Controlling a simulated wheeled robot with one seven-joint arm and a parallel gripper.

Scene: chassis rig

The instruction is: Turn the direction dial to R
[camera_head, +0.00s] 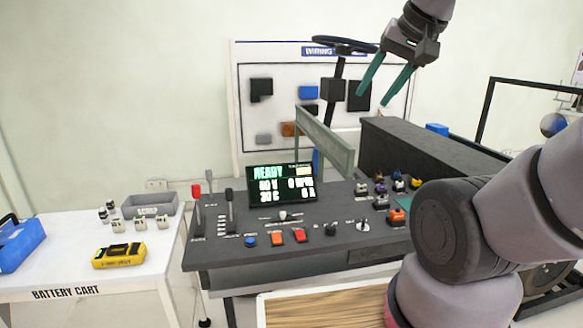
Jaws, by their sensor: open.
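The dark control console (225,252) stands in the middle of the view. A black knob (330,230) and a pale-handled knob (363,225) sit near its front edge, right of the red button. Their lettering is too small to read, so I cannot tell which is the direction dial or where it points. My gripper (373,98) is high above the back of the console, with its two teal fingers spread and nothing between them. It is well apart from the knobs.
A screen reading READY (282,185) stands on the console. Levers (230,212) rise at its left, and several coloured plugs (397,216) sit at its right. A steering wheel (345,45) and a grey upright panel (324,140) stand behind. The battery cart (60,280) is at left.

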